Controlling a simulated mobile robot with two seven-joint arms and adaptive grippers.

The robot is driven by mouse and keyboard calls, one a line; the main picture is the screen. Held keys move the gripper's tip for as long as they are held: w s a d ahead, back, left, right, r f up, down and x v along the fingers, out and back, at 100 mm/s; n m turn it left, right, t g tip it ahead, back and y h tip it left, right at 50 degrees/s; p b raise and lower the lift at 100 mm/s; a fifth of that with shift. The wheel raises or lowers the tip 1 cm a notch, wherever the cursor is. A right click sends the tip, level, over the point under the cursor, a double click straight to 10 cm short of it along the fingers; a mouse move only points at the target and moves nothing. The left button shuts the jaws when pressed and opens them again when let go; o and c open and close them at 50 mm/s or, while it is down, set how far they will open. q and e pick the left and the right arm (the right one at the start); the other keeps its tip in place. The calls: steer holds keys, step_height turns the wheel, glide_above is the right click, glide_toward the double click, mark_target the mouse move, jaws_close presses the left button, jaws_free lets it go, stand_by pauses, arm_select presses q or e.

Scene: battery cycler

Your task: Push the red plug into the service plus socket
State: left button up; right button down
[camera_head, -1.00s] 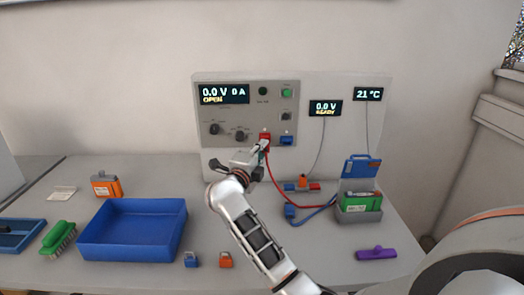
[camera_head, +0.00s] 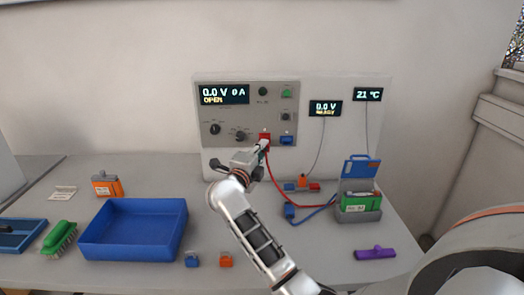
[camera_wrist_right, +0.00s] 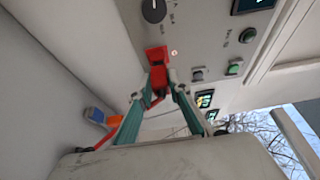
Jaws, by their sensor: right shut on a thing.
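The red plug (camera_wrist_right: 158,76) is between the fingertips of my right gripper (camera_wrist_right: 166,92). Its front end meets the red socket (camera_wrist_right: 155,53) on the cycler's front panel; how deep it sits, I cannot tell. In the head view my right gripper (camera_head: 262,148) is up against the panel just below the red socket (camera_head: 265,136), and the fingers largely hide the plug. A red cable (camera_head: 277,186) hangs from the plug to the table. The blue socket (camera_head: 286,141) is just right of the red one. My left gripper is not in view.
The cycler display (camera_head: 224,94) reads 0.0 V, 0 A, OPEN. A grey holder (camera_head: 358,216) with a green battery (camera_head: 356,203) stands right. A blue tray (camera_head: 132,250) stands left.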

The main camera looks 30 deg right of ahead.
steer(key=shift+w+d, duration=0.3)
steer(key=shift+w, duration=0.2)
stand_by(0.4)
steer(key=c, duration=1.8)
jaws_free()
steer(key=v, duration=1.2)
